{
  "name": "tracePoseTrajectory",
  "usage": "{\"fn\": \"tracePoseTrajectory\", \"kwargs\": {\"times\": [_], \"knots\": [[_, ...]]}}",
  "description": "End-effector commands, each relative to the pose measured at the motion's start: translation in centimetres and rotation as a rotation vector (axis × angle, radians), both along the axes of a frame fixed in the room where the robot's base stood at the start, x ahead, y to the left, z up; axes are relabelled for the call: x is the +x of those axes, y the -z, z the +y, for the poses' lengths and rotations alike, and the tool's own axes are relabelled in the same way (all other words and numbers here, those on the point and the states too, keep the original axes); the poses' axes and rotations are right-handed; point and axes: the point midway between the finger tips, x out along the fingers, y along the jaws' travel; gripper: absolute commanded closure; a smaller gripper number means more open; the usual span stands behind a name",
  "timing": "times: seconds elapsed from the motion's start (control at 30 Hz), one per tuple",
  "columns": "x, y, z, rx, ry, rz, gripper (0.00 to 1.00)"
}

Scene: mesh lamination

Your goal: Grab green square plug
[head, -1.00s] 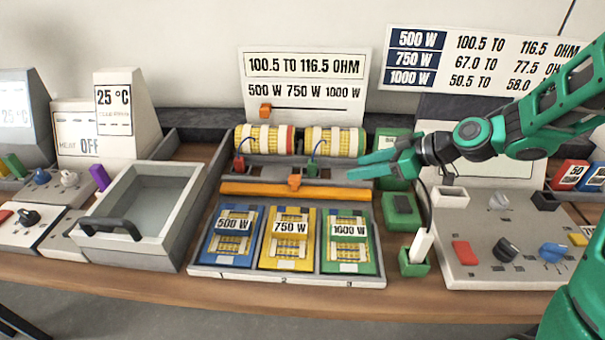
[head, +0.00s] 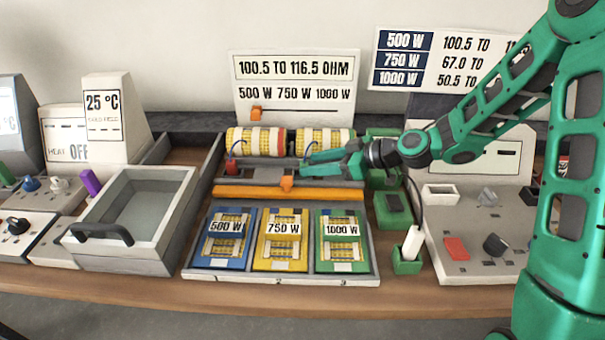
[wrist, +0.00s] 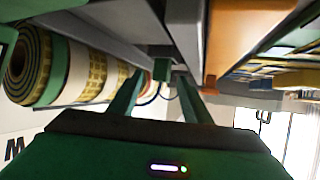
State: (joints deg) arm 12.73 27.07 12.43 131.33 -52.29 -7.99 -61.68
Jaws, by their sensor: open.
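My gripper (head: 304,163) is open and reaches left over the grey tray behind the orange bar in the head view. The green square plug (wrist: 161,69) shows in the wrist view as a small dark green block with a thin blue wire below it. It lies ahead, between the tips of my two fingers (wrist: 155,90), and I cannot tell whether they touch it. In the head view the fingers largely hide the plug. A red plug (head: 232,166) with a blue wire stands to the left of my gripper.
Two striped rolls (head: 258,140) lie just behind my gripper. The orange bar (head: 230,192) with a raised knob (head: 287,183) runs in front of it. Blue, yellow and green wattage cards (head: 281,245) lie nearer. A control box (head: 462,225) stands to the right.

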Motion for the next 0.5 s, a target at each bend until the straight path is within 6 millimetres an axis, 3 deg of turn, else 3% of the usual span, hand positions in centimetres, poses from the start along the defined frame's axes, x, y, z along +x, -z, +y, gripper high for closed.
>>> {"fn": "tracePoseTrajectory", "kwargs": {"times": [0.23,0.5], "knots": [[1.1,1.4,2.9,-0.001,-0.002,0.001,0.56],[1.4,1.6,3.3,-0.001,0.0,0.0,0.56]]}}
